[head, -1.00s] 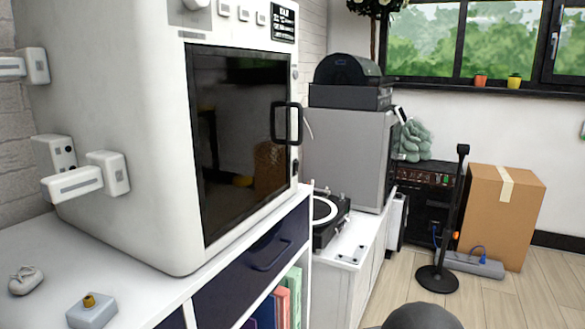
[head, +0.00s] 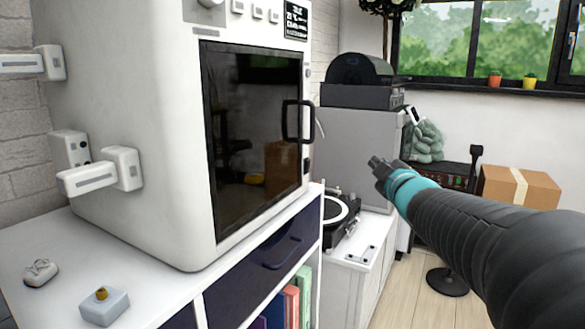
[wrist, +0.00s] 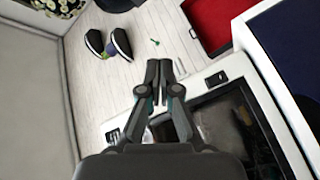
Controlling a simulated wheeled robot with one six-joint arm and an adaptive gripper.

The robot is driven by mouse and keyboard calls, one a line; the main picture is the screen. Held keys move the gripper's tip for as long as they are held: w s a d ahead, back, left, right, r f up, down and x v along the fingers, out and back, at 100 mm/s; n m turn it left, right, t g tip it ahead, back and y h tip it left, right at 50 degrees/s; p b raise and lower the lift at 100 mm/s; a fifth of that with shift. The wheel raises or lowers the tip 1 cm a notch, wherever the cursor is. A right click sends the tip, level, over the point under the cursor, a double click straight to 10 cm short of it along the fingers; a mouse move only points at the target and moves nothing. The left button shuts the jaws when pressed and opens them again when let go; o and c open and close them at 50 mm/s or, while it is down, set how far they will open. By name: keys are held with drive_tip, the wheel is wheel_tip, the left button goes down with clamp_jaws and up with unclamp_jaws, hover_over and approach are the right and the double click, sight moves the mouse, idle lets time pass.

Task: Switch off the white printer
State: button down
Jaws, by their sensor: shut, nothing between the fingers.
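The white printer (head: 130,80) is a large rounded white cabinet on the shelf unit at left in the head view, with a dark glass door (head: 250,120) and black handle. A small black switch (head: 306,164) shows on its front edge, right of the door and below the handle. In the wrist view a dark window (wrist: 235,125) shows, with a small black part (wrist: 217,78) on the white strip beside it; I cannot tell if it is the switch. My gripper (head: 377,163) is shut and empty, right of the printer, pointing left and apart from it. Its fingertips also show in the wrist view (wrist: 159,65).
A grey box with a yellow button (head: 104,306) sits on the white shelf top (head: 50,235). A turntable (head: 340,212) and grey cabinet (head: 362,150) stand beyond the printer. A cardboard box (head: 518,187) is farther right. The air between gripper and printer front looks clear.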

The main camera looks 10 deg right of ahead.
sight(308, 164)
drive_tip(key=w+n+y, duration=0.5)
drive_tip(key=n+y, duration=0.3)
drive_tip(key=s+f+n+g+y, duration=0.1)
drive_tip(key=n+g+y, duration=0.1)
drive_tip(key=n, duration=0.1)
drive_tip(key=s+f+n+g+y, duration=0.1)
drive_tip(key=f+n+g+y, duration=0.1)
drive_tip(key=n+y, duration=0.1)
drive_tip(key=s+f+n+g+y, duration=0.1)
drive_tip(key=n+g+y, duration=0.1)
drive_tip(key=n+y, duration=0.1)
drive_tip(key=shift+s+f+n+g, duration=0.2)
drive_tip(key=shift+f+n+g, duration=0.15)
drive_tip(key=shift+n+g, duration=0.05)
drive_tip(key=p+x, duration=0.1)
drive_tip(key=x, duration=1.3)
drive_tip(key=shift+r, duration=0.1)
drive_tip(key=shift+a, duration=0.1)
